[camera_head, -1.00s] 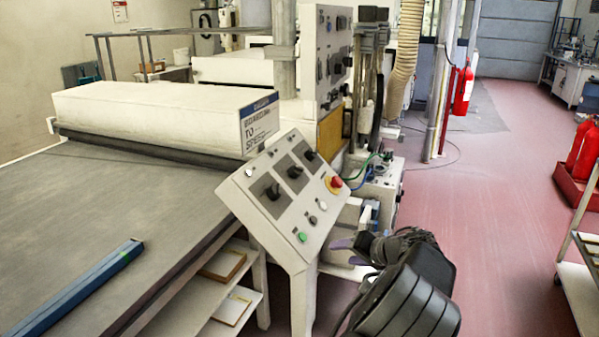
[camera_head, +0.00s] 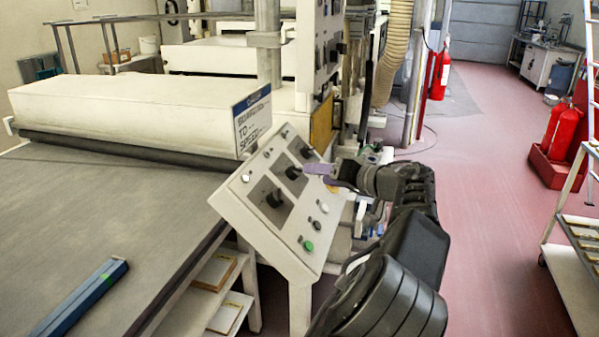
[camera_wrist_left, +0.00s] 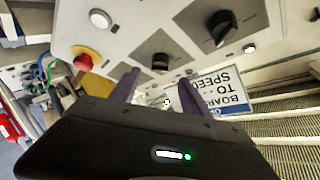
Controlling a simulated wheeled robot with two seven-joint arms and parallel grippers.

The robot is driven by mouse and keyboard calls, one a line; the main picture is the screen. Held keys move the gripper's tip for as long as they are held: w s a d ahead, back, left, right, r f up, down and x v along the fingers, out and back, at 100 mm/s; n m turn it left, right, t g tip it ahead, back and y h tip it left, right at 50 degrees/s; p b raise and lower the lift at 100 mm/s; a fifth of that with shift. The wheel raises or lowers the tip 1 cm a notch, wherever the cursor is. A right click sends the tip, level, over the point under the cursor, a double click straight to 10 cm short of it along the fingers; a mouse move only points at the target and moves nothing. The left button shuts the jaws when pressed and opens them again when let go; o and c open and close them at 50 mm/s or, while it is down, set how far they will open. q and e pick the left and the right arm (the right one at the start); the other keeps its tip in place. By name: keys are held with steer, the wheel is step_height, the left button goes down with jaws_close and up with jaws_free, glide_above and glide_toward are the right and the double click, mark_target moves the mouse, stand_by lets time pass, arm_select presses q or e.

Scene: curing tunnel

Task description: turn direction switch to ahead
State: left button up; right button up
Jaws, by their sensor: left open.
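A tilted cream control panel (camera_head: 240,205) stands at the end of the conveyor and carries three black rotary knobs: a near one (camera_head: 275,197), a middle one (camera_head: 292,172) and a far one (camera_head: 307,151). Their labels are too small to read, so I cannot tell which is the direction switch. My left gripper (camera_head: 316,170) has purple fingers and is open over the panel's right side, close to the middle and far knobs. In the left wrist view, one knob (camera_wrist_left: 160,62) shows just beyond the open fingers and another (camera_wrist_left: 222,25) lies up and right. My right gripper is not in view.
A red emergency stop (camera_wrist_left: 82,62) shows in the left wrist view; the arm hides it in the head view. A green button (camera_head: 308,245) is low on the panel. A sign (camera_head: 253,120) stands behind it. A blue bar (camera_head: 85,297) lies on the conveyor (camera_head: 110,210).

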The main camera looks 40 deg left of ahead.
mark_target(297, 172)
arm_select(q)
steer(key=p+x, duration=0.1)
steer(key=x, duration=0.5)
steer(key=shift+a+p, duration=0.2)
steer(key=shift+p, duration=0.1)
steer(key=shift+w+a+f, duration=0.15)
steer(key=shift+a+f, duration=0.15)
steer(key=shift+a, duration=0.4)
steer(key=shift+c, duration=0.4)
jaws_close()
